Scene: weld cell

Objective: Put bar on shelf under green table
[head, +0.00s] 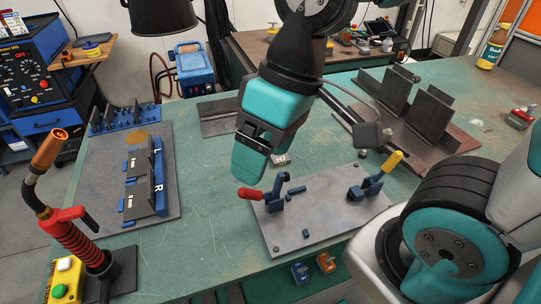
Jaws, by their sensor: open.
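The green table (210,205) fills the middle of the view. I cannot tell for sure which piece is the bar. A short blue piece (296,190) and a smaller blue piece (306,233) lie on a grey fixture plate (335,225). A dark steel angle piece (220,118) lies farther back, partly behind my arm. My gripper (250,165) is open and points down above the table, just behind the red-handled clamp; its fingertips are partly hidden, and nothing shows held. The shelf under the table is mostly hidden by the tabletop.
A red-handled clamp (252,193) and a yellow-handled clamp (392,165) stand on the plate. A blue fixture (155,185) sits left, near a welding torch (60,215). Upright steel plates (430,110) stand back right. Blue and orange items (312,267) show below the front edge.

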